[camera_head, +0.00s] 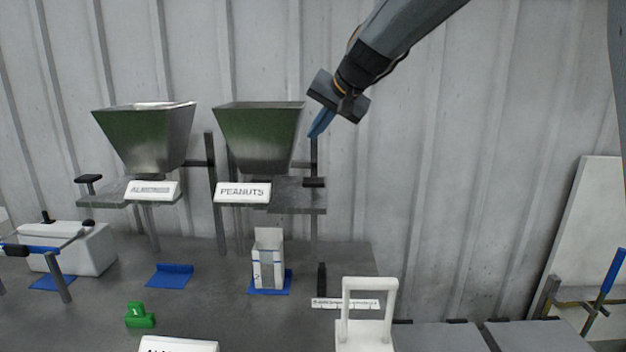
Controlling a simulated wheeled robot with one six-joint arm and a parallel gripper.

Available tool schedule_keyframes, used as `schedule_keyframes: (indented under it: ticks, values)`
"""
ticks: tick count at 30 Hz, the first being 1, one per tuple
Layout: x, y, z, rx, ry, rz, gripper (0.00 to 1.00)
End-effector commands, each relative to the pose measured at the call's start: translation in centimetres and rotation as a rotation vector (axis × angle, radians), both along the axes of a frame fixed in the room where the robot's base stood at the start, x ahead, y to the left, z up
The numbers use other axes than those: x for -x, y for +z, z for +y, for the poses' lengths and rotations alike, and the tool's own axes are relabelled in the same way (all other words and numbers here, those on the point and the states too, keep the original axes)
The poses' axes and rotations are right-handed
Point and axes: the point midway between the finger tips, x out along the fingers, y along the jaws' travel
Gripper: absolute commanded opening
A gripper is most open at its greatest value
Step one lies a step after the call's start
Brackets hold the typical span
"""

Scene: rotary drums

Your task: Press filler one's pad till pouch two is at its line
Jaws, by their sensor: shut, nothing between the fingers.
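Two metal hopper fillers stand side by side, the left one (145,138) labelled ALMONDS and the right one (258,136) labelled PEANUTS. I see no number on either. A black pad (89,179) sits left of the almonds hopper, and another black pad (314,182) sits right of the peanuts hopper. A white pouch (268,262) with blue line marks stands upright below the peanuts hopper; its number and fill level are too small to read. My gripper (320,124), with blue fingers, is shut and empty, above the right pad and apart from it.
A blue mat (170,277) below the almonds hopper is bare. A green tag marked 1 (139,315) lies in front. A white handled holder (366,338) stands front right. A white machine (82,247) is at left. A corrugated wall is close behind.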

Motion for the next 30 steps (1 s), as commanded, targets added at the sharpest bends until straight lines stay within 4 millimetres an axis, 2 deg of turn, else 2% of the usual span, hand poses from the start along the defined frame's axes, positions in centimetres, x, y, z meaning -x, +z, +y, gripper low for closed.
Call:
schedule_keyframes:
  ticks: [8,14,30]
  values:
    - [0.0,-0.2,-0.1,0.001,0.0,0.001,0.0]
    - [0.0,-1.1,-0.1,0.002,-0.001,0.001,0.0]
    - [0.0,-7.6,-0.1,0.002,-0.001,0.001,0.0]
